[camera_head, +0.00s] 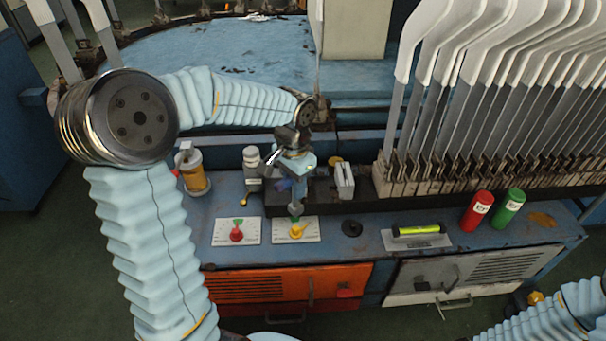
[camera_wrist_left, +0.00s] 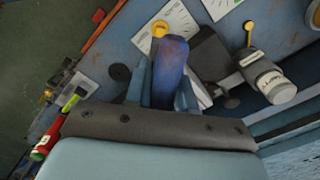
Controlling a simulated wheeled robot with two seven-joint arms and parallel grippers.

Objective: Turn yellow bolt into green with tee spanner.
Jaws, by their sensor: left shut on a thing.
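The yellow bolt (camera_head: 297,231) sits on a white marked plate (camera_head: 311,236) at the front of the bench; its yellow top (camera_wrist_left: 160,28) also shows in the left wrist view. My left gripper (camera_head: 296,178) points down above and behind it. It is shut on the tee spanner's blue-purple handle (camera_wrist_left: 170,70), which lies between the fingers in the wrist view. A grey lower end of the spanner (camera_head: 296,208) hangs just above the yellow bolt in the head view. Whether it touches the bolt I cannot tell. My right gripper is out of view.
A second plate with a red bolt (camera_head: 237,234) lies to the left. A black disc (camera_head: 351,228), a spirit level (camera_head: 418,231), and red (camera_head: 477,210) and green (camera_head: 508,207) cylinders stand to the right. A white bottle (camera_wrist_left: 272,83) and dark block (camera_wrist_left: 208,52) are close to the gripper.

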